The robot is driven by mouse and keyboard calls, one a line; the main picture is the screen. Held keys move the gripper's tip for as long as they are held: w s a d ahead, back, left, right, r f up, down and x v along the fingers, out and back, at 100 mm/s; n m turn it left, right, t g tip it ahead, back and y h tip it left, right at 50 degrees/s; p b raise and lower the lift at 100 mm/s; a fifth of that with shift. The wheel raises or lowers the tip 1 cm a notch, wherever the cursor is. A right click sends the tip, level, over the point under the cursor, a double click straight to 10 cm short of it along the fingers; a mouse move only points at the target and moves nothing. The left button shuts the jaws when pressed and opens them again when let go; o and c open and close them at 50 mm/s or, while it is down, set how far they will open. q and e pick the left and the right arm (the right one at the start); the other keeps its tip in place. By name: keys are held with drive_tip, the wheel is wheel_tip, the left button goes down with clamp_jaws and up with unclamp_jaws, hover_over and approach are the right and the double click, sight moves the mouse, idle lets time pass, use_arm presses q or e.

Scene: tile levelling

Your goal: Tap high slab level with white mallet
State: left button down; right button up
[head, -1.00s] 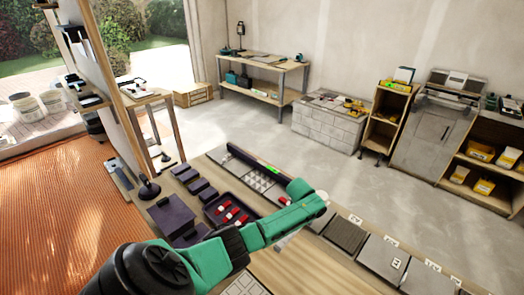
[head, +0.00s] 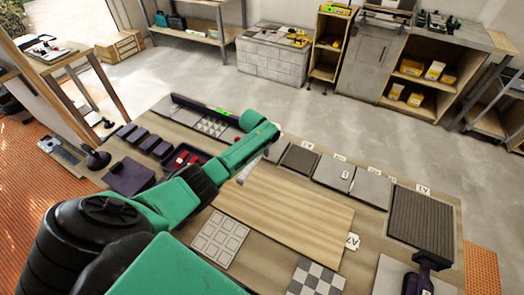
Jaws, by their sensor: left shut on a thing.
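My left arm reaches in from the lower left over the worktable, and its gripper (head: 262,158) is largely hidden behind the green forearm. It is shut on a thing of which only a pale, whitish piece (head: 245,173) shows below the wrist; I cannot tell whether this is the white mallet. Several slabs lie in a labelled row along the table's far right side: a dark one (head: 300,159), a grey one (head: 334,172), a light grey one (head: 371,188) and a dark ribbed one (head: 420,220). I cannot tell which slab is high. My right gripper is out of view.
A wooden board (head: 300,215) lies mid-table, with a grid tile (head: 220,239) and a checkered tile (head: 314,277) in front. A spirit level (head: 190,105), dark boxes (head: 158,145) and a tray with red pieces (head: 203,157) sit left. A dark-handled tool (head: 424,270) stands lower right.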

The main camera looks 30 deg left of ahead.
use_arm(q)
wheel_tip(320, 180, down, 7)
drive_tip(key=b, duration=0.6)
drive_tip(key=shift+f, duration=0.15)
wheel_tip(320, 180, up, 7)
drive_tip(key=p, duration=0.6)
drive_tip(key=shift+w+f, duration=0.15)
drive_tip(key=shift+f, duration=0.15)
drive_tip(key=shift+f, duration=0.1)
